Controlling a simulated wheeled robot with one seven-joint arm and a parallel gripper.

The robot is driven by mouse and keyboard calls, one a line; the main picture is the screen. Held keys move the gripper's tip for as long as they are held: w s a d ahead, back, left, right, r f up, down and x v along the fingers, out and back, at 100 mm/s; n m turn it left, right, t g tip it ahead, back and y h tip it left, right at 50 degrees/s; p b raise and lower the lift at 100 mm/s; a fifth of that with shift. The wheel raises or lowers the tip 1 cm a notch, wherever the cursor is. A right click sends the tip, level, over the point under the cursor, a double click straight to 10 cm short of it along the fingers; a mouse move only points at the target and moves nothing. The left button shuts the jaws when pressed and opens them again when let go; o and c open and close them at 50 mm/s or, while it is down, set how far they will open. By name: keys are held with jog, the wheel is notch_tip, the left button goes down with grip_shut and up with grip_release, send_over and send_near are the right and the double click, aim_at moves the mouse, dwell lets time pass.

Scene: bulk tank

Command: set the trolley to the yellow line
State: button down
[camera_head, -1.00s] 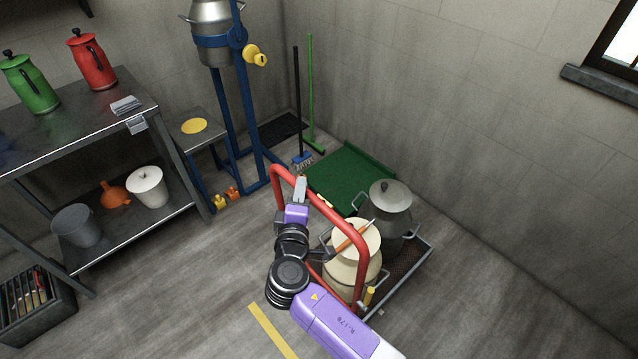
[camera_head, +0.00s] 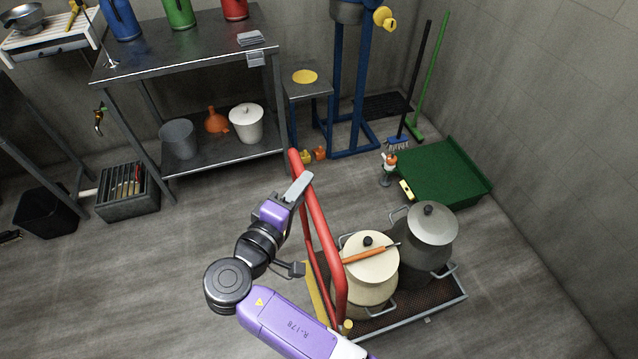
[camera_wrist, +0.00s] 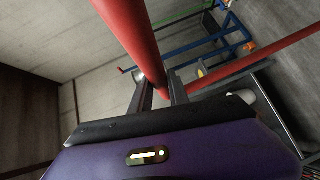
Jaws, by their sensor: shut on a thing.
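The trolley is a low dark platform (camera_head: 445,292) with a tall red handle frame (camera_head: 319,222) at its left end. A cream lidded can (camera_head: 370,285) and a grey lidded can (camera_head: 428,233) stand on it. A stick with an orange-brown handle (camera_head: 362,256) lies across the cream can's lid. The yellow line (camera_head: 318,292) shows on the floor beside the trolley's left end, partly hidden by the handle and my arm. My gripper (camera_head: 300,186) is shut on the red handle; the wrist view shows the red bar (camera_wrist: 140,45) between its fingers (camera_wrist: 160,92).
A green ramp-like tray (camera_head: 440,172) lies behind the trolley near the right wall, with brooms (camera_head: 420,90) beyond. A metal shelf table (camera_head: 185,60), a stool (camera_head: 305,85) and a crate (camera_head: 128,193) stand at the back left.

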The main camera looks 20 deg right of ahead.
jog(key=shift+a+f, duration=0.3)
jog(key=shift+a, duration=0.1)
jog(key=c, duration=1.3)
grip_release()
jog(key=shift+c, duration=0.2)
jog(key=shift+o, duration=0.4)
jog(key=shift+w+d+r, duration=0.1)
jog(key=v, duration=0.8)
